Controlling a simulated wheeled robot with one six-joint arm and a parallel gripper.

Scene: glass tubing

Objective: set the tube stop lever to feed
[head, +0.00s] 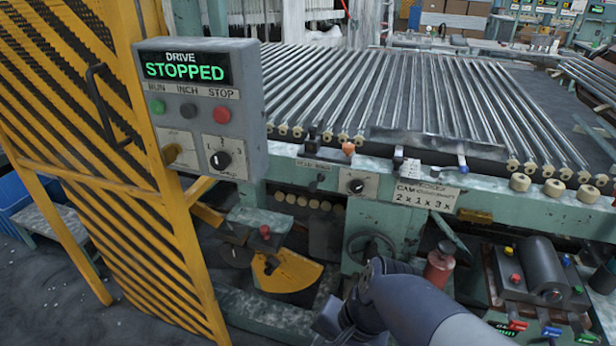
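Several small levers stand along the front rail of the green machine. One has an orange knob (348,148), one has a dark knob (312,132), and a bar at the right ends in a blue tip (462,162). I cannot tell which is the tube stop lever, as the small labels near them are unreadable. A black rotary knob (356,186) on a pale plate sits below the orange knob. My grey arm enters at the bottom centre, below the rail and apart from the levers. Its gripper fingers do not show.
A grey control box (205,105) reads DRIVE STOPPED. A yellow slatted guard (100,160) stands at the left. Long glass tubes (330,90) lie across the machine bed. A red bottle (439,266) and a motor unit (540,270) stand at the lower right.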

